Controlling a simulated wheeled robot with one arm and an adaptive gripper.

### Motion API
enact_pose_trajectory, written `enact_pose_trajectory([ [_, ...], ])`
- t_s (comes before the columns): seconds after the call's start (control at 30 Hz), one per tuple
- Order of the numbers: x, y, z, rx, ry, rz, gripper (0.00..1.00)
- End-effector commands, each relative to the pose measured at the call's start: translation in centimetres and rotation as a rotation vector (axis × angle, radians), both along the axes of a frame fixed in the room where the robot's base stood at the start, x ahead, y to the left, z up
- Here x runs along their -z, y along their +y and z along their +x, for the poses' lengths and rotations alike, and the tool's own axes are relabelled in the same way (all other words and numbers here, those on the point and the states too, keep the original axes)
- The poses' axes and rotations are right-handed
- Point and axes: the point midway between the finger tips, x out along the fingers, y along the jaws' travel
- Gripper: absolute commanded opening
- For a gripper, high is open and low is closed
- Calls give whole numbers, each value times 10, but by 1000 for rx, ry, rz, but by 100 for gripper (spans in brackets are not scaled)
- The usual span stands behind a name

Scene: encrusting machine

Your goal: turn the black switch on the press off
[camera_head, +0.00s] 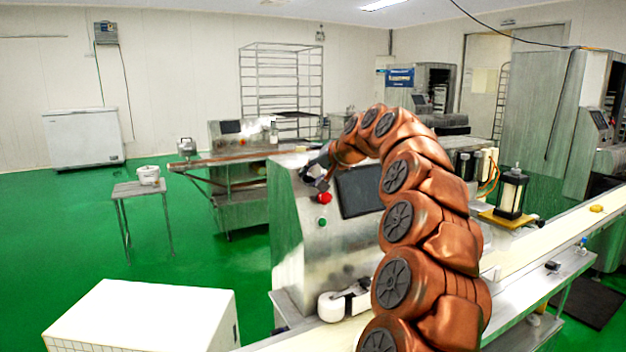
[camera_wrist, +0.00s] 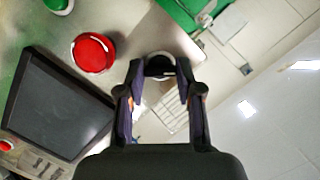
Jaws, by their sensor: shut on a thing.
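The press (camera_head: 295,235) is a steel machine with a dark screen (camera_head: 358,190) on its slanted front. The black switch (camera_wrist: 160,66) shows in the wrist view as a round dark knob with a bar across it. My gripper (camera_wrist: 162,78) is shut on the switch, with one finger on each side. In the head view my gripper (camera_head: 316,177) is at the upper left of the press front, and it hides the switch there. The switch's off mark cannot be made out.
A red button (camera_head: 324,198) and a green button (camera_head: 322,222) sit below my gripper in the head view. The red button (camera_wrist: 92,52) is close beside the fingers in the wrist view. A long conveyor (camera_head: 540,245) runs to the right.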

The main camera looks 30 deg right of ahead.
Motion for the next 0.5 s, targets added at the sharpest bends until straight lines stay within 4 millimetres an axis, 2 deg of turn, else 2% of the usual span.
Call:
enact_pose_trajectory([
  [0.47,-1,-1,0,-5,-2,-13,0],
  [0.5,-1,-1,0,-5,-2,-13,38],
])
